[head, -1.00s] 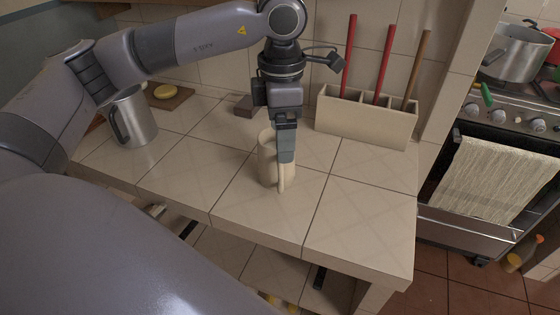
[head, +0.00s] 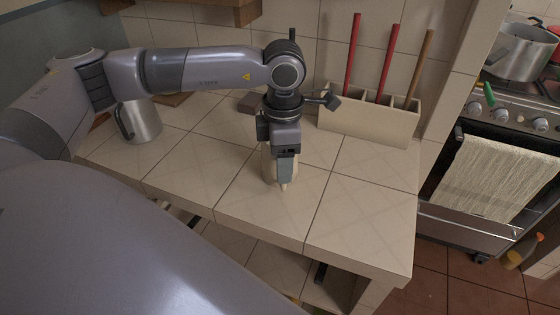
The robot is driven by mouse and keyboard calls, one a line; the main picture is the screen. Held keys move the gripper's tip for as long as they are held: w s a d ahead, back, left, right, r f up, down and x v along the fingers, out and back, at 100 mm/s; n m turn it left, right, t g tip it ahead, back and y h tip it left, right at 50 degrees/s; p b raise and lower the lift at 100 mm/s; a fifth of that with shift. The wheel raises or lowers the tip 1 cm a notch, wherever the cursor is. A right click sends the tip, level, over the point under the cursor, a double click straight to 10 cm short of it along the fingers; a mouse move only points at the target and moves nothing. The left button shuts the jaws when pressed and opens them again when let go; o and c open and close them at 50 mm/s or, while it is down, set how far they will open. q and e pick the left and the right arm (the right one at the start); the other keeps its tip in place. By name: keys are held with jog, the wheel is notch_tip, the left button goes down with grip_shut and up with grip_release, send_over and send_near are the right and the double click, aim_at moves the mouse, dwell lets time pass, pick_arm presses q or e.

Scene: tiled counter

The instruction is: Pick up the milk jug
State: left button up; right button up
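A cream jug (head: 266,168) stands upright on the tiled counter near its front edge. Its body is mostly hidden behind my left gripper, and its handle (head: 283,187) shows just below the fingers. My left gripper (head: 285,180) points down at the handle side of this jug. The near finger covers the handle's upper part, so I cannot see whether the fingers are closed on it. A metal jug (head: 143,122) with a dark handle stands farther left, partly behind my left arm. My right gripper is not in view.
A cream holder (head: 365,120) with red and brown sticks stands at the wall, behind right of the jug. A small dark block (head: 249,103) lies behind the gripper. The counter's right front (head: 365,215) is clear. A stove with a pot (head: 518,52) is at far right.

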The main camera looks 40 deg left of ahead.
pick_arm(q)
grip_shut()
jog(key=shift+r, duration=0.2)
notch_tip(320, 180, up, 20)
jog(key=shift+f, duration=0.15)
